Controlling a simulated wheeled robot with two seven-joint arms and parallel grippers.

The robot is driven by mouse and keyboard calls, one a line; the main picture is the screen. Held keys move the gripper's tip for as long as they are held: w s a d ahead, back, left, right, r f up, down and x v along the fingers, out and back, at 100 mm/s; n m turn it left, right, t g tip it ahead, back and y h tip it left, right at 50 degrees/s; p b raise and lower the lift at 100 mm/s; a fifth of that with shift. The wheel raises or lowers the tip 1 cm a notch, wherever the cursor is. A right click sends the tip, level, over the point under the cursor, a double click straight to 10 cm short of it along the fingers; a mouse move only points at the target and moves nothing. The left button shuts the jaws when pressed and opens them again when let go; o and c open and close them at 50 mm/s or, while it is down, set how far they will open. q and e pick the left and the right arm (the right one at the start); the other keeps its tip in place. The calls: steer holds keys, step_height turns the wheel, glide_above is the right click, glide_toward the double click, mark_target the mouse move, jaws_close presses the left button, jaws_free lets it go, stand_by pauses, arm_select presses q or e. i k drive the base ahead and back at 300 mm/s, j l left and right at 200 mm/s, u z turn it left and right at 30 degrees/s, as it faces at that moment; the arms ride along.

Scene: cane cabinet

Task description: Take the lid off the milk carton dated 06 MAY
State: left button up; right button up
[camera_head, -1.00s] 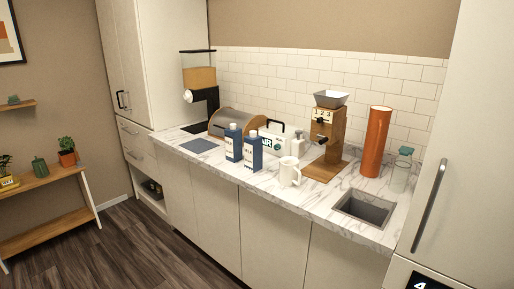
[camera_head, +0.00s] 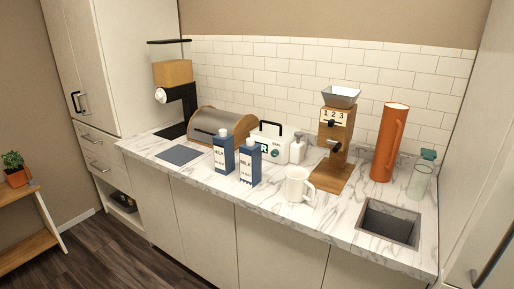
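Two blue and white milk cartons stand upright side by side near the counter's front edge. The left carton (camera_head: 223,154) is slightly farther back, and the right carton (camera_head: 249,163) is nearer the front. Each has a pale lid on top and a white label reading MILK. The dates below are too small to read, so I cannot tell which is 06 MAY. Neither of my grippers is in view.
A white mug (camera_head: 297,185) stands right of the cartons, with a wooden grinder (camera_head: 334,135) behind it. A bread box (camera_head: 222,124), a toaster (camera_head: 270,143) and a soap bottle (camera_head: 297,149) stand behind. A blue-grey mat (camera_head: 184,155) lies left. A sink (camera_head: 388,223) opens at right.

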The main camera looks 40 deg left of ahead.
mark_target(224, 152)
steer(key=j+z, duration=0.45)
steer(key=j, duration=2.15)
